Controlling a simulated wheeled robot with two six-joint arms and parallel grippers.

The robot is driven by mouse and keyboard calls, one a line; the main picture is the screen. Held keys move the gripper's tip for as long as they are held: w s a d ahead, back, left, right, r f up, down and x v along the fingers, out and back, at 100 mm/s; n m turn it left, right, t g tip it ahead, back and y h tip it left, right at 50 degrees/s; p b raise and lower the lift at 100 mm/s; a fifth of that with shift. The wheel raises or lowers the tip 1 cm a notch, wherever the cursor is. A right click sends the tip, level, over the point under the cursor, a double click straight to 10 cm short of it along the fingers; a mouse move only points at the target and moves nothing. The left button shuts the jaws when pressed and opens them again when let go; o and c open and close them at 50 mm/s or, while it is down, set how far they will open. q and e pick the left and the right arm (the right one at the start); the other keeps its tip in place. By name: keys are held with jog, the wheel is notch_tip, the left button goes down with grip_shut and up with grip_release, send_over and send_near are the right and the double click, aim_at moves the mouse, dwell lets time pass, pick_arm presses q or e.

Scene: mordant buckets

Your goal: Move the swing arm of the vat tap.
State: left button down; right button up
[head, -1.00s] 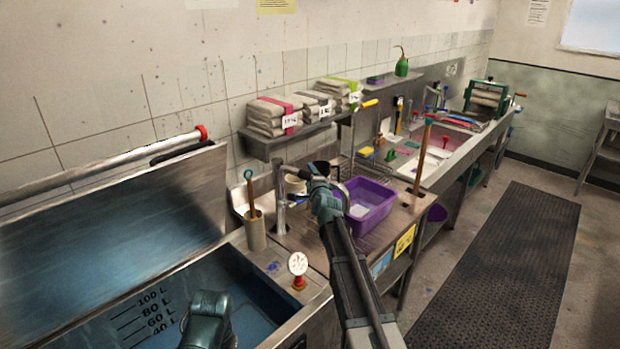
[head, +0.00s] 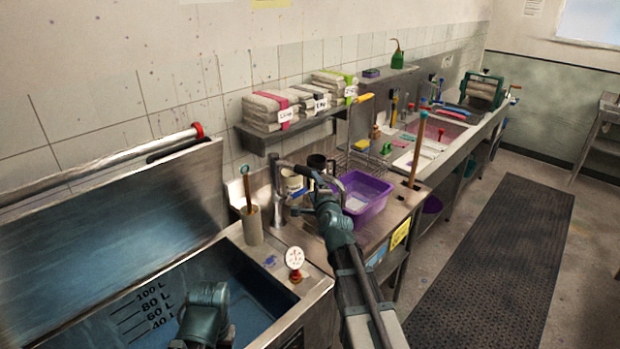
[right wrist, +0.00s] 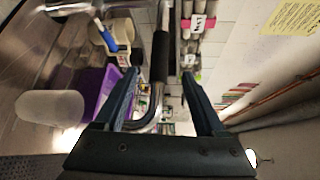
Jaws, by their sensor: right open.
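The vat tap (head: 279,196) is a grey metal column at the right end of the vat (head: 262,290). Its swing arm reaches right from the column top towards my right gripper (head: 321,190). In the right wrist view, the swing arm's black sleeve (right wrist: 161,55) and bent metal pipe lie between the two spread fingers of my right gripper (right wrist: 160,74). I see gaps beside the sleeve, so the fingers are around it without closing on it. In the head view the fingers are small and partly hidden by my wrist. My left gripper is not visible.
A purple basin (head: 376,190) stands just right of the right gripper. A round white gauge (head: 295,258) is in front of the tap. A shelf (head: 300,132) with folded cloths hangs above.

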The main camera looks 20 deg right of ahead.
jog(key=shift+s+r, duration=0.15)
jog(key=shift+s, duration=0.75)
jog(key=shift+c, duration=0.2)
